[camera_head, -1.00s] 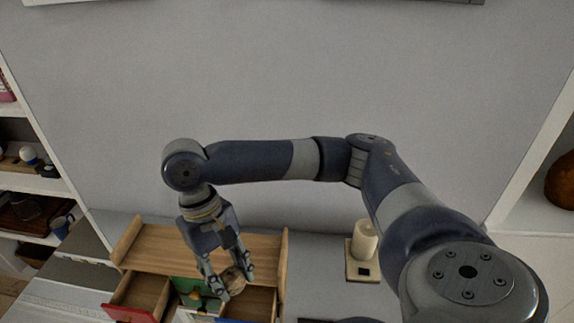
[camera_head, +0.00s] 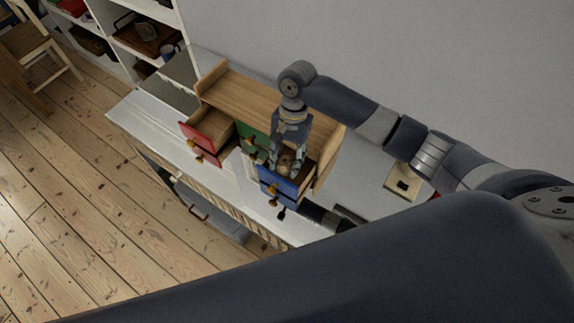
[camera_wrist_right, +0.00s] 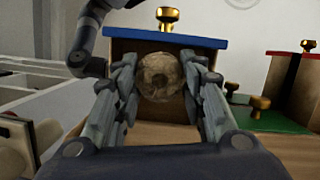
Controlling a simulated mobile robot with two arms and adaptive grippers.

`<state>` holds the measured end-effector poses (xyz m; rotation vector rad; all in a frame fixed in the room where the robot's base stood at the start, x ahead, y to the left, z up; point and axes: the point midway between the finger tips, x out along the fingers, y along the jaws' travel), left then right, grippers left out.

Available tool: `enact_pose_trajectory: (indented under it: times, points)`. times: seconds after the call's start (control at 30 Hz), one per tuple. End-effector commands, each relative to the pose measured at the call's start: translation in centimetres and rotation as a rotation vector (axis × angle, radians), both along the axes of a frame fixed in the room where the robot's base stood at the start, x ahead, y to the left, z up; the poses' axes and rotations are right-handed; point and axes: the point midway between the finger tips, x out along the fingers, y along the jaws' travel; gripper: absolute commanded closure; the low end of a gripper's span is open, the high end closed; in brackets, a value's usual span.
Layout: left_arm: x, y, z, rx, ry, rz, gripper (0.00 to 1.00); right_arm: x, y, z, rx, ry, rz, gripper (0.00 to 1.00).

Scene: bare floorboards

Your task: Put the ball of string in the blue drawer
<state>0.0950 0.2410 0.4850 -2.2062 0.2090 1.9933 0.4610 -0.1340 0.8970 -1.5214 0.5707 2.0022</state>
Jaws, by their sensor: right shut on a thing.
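My right gripper (camera_head: 287,158) is shut on the ball of string (camera_head: 285,166), a small round tan ball. It holds the ball over the open blue drawer (camera_head: 277,186) at the right end of the wooden drawer unit. In the right wrist view the ball (camera_wrist_right: 160,77) sits between both fingers (camera_wrist_right: 160,85), in front of the inner side of the blue-edged drawer front (camera_wrist_right: 135,50). I cannot tell whether the ball touches the drawer floor.
The red drawer (camera_head: 204,141) stands open at the left of the unit. A green drawer front (camera_head: 253,141) is between them. Shelves (camera_head: 150,35) and a chair (camera_head: 40,45) are far left.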

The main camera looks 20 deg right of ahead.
Motion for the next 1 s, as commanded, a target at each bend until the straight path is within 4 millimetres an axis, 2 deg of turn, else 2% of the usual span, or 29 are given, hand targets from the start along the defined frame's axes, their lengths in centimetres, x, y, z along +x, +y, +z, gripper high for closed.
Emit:
enact_pose_trajectory:
  times: [0.3, 0.7, 0.73, 0.8, 1.0]
  points:
    - [-0.8, -0.9, 0.4, -0.01, 0.013, -0.005, 0.67, 0.0, 0.0, -3.7, 0.0, 0.0, 0.001, 0.86]
    - [-0.8, -0.9, 0.4, -0.009, 0.012, -0.004, 0.67, 0.0, 0.0, -4.3, 0.001, -0.001, 0.003, 0.86]
    - [-0.8, -0.9, 0.4, -0.009, 0.012, -0.004, 0.67, 0.0, 0.0, -4.3, 0.001, -0.001, 0.003, 0.6]
    - [-0.8, -0.8, 0.4, -0.009, 0.012, -0.003, 0.67, 0.0, 0.0, -4.3, 0.001, -0.001, 0.003, 0.44]
    - [-0.8, -0.6, 0.4, -0.007, 0.012, -0.001, 0.67, 0.0, 0.0, -4.3, 0.001, -0.002, 0.003, 0.42]
